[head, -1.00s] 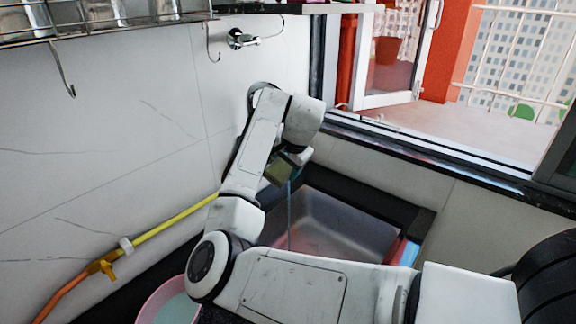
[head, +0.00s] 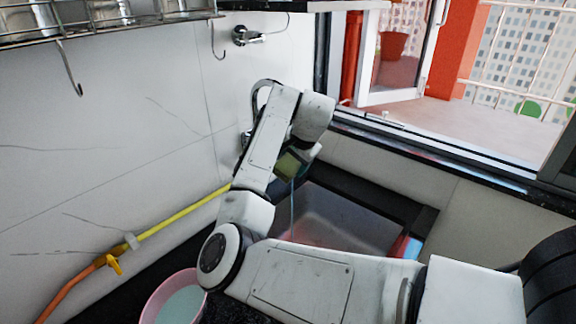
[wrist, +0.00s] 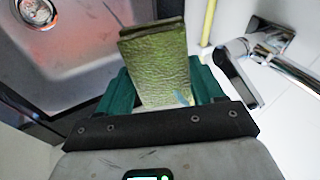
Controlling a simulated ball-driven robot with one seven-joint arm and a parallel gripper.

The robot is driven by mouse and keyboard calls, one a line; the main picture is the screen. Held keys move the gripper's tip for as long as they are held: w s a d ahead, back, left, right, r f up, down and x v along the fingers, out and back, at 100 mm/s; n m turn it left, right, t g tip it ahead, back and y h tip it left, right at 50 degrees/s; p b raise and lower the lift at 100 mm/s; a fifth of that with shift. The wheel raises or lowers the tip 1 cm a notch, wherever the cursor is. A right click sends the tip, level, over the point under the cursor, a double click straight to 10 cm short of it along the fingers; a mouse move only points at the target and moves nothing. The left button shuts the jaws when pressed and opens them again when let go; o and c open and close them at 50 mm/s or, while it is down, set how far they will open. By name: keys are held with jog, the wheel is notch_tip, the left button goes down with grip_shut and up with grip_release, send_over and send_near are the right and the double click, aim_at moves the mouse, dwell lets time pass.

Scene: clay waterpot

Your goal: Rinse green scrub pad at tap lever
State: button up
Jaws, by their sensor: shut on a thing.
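The green scrub pad (wrist: 160,62) is held between the dark green fingers of my gripper (wrist: 163,88). The pad (head: 289,165) hangs above the sink near the wall in the head view. A chrome tap (wrist: 280,62) is just right of the pad in the wrist view, apart from it, with a dark-sided lever-like part (wrist: 236,75). In the head view my arm hides most of the tap; its curved chrome pipe (head: 262,84) shows. A thin blue stream (head: 292,212) runs down below the pad, and a small blue patch lies on its face.
The metal sink basin (head: 340,222) lies below, its drain (wrist: 38,12) visible from the wrist. A pink tub (head: 150,303) stands front left. A yellow-orange pipe (head: 185,212) runs along the wall. A second wall tap (head: 245,36) and hooks are higher up. The window is at right.

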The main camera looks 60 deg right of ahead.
jog(key=shift+w+a, duration=0.1)
jog(key=shift+a, duration=0.1)
jog(key=shift+w+a, duration=0.25)
jog(key=shift+a, duration=0.05)
jog(key=shift+s+d+p, duration=0.1)
jog(key=shift+d+p, duration=0.05)
jog(key=shift+p, duration=0.25)
jog(key=shift+s+d, duration=0.25)
jog(key=shift+d, duration=0.1)
jog(key=shift+p, duration=0.3)
jog(key=s+a+p, duration=0.2)
jog(key=s+a, duration=0.2)
jog(key=s, duration=0.2)
jog(key=shift+s+a, duration=0.25)
jog(key=shift+a, duration=0.15)
dwell(1.4)
